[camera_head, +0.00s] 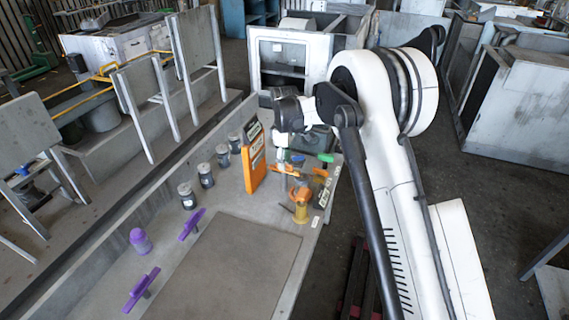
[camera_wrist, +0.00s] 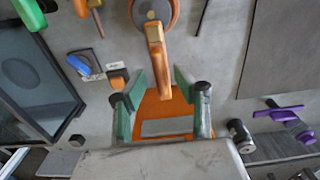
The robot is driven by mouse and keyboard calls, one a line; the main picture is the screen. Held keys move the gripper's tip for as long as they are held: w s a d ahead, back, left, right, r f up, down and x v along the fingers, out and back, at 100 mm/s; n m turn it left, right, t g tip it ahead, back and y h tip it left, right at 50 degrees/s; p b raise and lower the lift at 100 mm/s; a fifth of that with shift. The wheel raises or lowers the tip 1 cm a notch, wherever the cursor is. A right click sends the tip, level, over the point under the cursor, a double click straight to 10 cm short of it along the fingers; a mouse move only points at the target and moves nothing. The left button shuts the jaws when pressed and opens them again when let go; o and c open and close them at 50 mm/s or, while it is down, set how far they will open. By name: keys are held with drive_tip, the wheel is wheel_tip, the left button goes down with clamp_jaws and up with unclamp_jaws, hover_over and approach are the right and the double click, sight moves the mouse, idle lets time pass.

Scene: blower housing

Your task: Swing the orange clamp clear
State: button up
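The orange clamp (camera_wrist: 156,57) shows in the wrist view as a bar running from a round grey and orange hub (camera_wrist: 152,12) down towards my gripper. My gripper (camera_wrist: 156,82) is open, with a green-padded finger on each side of the bar's end and visible gaps to both. Whether the bar lies at fingertip depth I cannot tell. In the head view the orange clamp (camera_head: 300,194) is on a yellowish round post near the bench's right edge. My gripper (camera_head: 292,152) is above and behind it there, its fingers partly hidden.
An orange panel (camera_head: 254,160) stands upright just left of the clamp. Green, blue and orange-handled tools (camera_head: 325,158) are close by on the right. Several grey cylinders (camera_head: 205,174) and purple handles (camera_head: 142,289) are further left. A flat brown plate (camera_head: 225,268) leaves free room in front.

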drive_tip(key=shift+f, duration=0.75)
drive_tip(key=shift+c, duration=0.3)
clamp_jaws()
